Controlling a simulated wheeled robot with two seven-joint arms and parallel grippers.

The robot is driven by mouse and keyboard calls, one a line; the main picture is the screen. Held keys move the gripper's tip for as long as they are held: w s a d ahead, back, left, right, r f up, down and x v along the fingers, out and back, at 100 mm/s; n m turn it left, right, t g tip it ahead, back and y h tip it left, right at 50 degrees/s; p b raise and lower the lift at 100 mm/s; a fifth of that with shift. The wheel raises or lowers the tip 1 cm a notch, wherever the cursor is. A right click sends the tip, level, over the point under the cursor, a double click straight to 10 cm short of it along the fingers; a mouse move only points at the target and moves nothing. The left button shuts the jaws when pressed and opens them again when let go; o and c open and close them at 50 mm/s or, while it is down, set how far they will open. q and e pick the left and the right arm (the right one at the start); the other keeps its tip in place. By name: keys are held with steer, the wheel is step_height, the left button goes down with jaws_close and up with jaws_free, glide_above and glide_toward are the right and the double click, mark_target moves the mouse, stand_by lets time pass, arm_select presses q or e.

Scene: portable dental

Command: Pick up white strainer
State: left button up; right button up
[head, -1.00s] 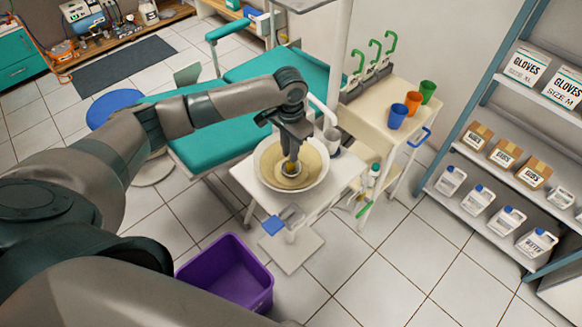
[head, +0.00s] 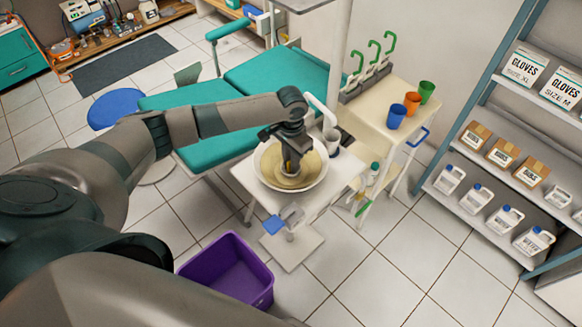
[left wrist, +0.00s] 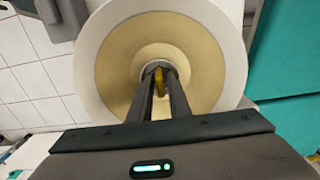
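A round basin (head: 316,184) with a white rim and a tan inside stands on the white unit; it fills the left wrist view (left wrist: 232,50). My left gripper (head: 290,168) points down into its middle. In the left wrist view its two dark fingers (left wrist: 158,72) are apart, with a narrow gap between the tips. A small yellow-brown part (left wrist: 158,80) shows in that gap. A pale grey ring (left wrist: 158,65) around the tips may be the strainer; the fingers hide much of it. I cannot tell whether the fingers touch it. My right gripper is out of view.
A curved white spout (head: 318,108) and a grey cup (head: 332,140) stand right behind the basin. A cream side table (head: 405,105) holds coloured cups. The teal chair (head: 215,150) lies left, a purple bin (head: 228,270) in front. The floor at right is clear.

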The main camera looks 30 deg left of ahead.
arm_select(q)
jaws_close()
steer(key=shift+r, duration=0.15)
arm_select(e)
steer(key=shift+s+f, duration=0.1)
